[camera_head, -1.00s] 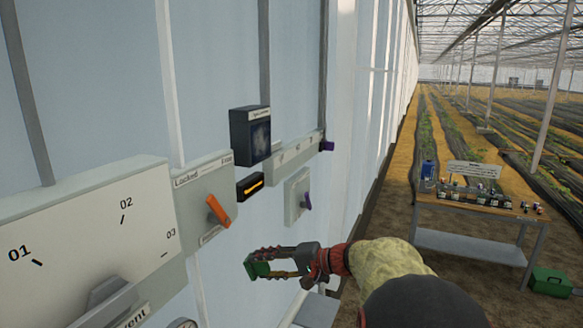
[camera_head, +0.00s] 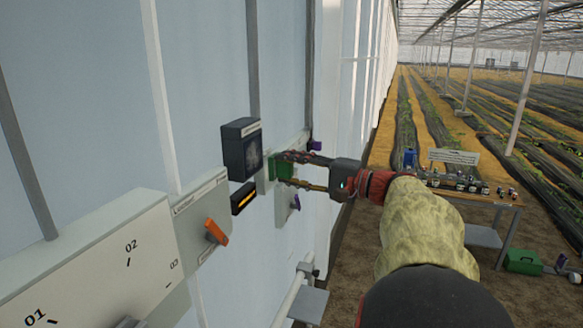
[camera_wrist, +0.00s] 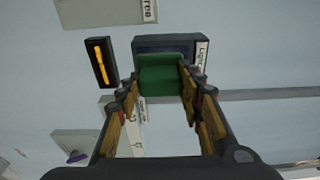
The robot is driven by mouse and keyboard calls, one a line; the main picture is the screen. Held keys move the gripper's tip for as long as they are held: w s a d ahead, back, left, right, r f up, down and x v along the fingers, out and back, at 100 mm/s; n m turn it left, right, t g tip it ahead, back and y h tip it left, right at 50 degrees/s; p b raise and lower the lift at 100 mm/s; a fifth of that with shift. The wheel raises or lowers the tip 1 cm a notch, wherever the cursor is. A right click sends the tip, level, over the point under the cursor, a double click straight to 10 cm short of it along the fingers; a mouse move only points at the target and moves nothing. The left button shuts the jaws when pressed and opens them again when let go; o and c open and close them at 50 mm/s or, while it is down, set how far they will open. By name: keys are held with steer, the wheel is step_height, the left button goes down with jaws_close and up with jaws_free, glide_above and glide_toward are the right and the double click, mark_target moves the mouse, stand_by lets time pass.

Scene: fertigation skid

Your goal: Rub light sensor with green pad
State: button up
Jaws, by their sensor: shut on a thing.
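The light sensor (camera_head: 241,150) is a black box with a dark, cloudy face, mounted on the pale wall. In the wrist view its dark face (camera_wrist: 145,44) shows above the pad, with a white label at its right side. My gripper (camera_head: 284,169) is shut on the green pad (camera_head: 275,168), a block held between the fingertips. In the head view the pad is just right of and slightly below the sensor, with a small gap in the picture. In the wrist view the pad (camera_wrist: 159,78) covers the sensor's lower part. Contact is not visible.
An orange-lit display (camera_head: 243,198) sits below the sensor.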

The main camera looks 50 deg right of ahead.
mark_target(277, 167)
steer(key=shift+a+p+x, duration=0.15)
steer(key=shift+p+x, duration=0.25)
steer(key=shift+x, duration=0.85)
steer(key=shift+a+p+x, duration=0.2)
steer(key=shift+p+x, duration=0.15)
steer(key=shift+x, duration=0.95)
steer(key=shift+b+x, duration=0.55)
steer(key=shift+x, duration=0.35)
steer(key=shift+w+d+f+b, duration=0.15)
steer(key=shift+w+d, duration=0.1)
steer(key=shift+d, duration=0.5)
steer(key=shift+w+d+b, duration=0.15)
steer(key=shift+w+d, duration=0.15)
steer(key=shift+d, duration=0.45)
steer(key=shift+w+d, duration=0.35)
steer(key=shift+d, duration=0.4)
steer(key=shift+w+d, duration=0.3)
steer(key=shift+d, duration=0.4)
steer(key=shift+w+d, duration=0.35)
steer(key=shift+d, duration=0.4)
steer(key=shift+b, duration=0.3)
steer(key=shift+b, duration=0.35)
steer(key=shift+a, duration=0.1)
